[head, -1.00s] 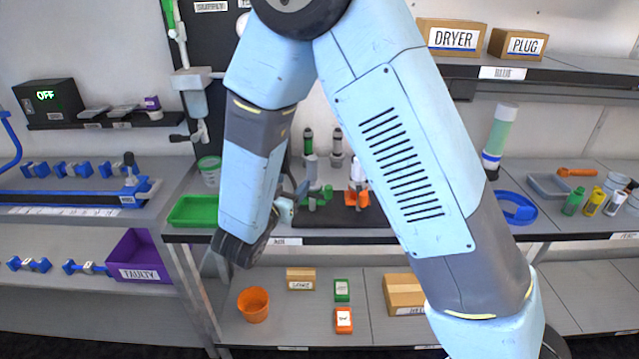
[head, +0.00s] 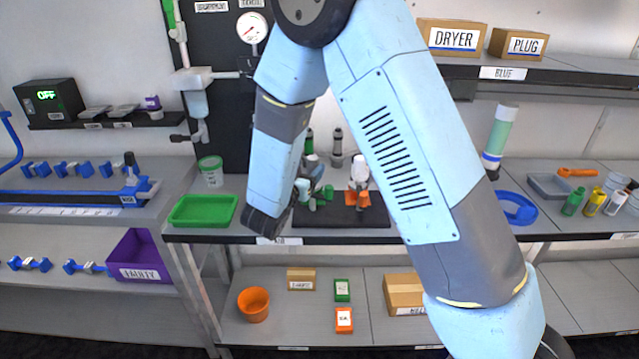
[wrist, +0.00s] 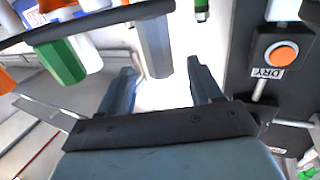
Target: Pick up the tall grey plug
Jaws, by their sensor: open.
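In the wrist view a tall grey faceted plug (wrist: 155,45) shows at the top middle, beyond the gap between my fingertips. Its upper end is cut off by a dark curved bar and the picture edge. My gripper (wrist: 161,70) is open, with its two fingers apart and nothing held between them. I cannot tell how far the plug is from the fingertips. In the head view a grey upright piece with a dark top (head: 337,150) stands behind the dark mat; I cannot tell if it is the same plug.
A green faceted piece (wrist: 62,62) is left of the grey plug in the wrist view, beside a white one. A panel with an orange DRY button (wrist: 285,54) is at the right. In the head view a green tray (head: 203,210) lies left of the dark mat (head: 335,216).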

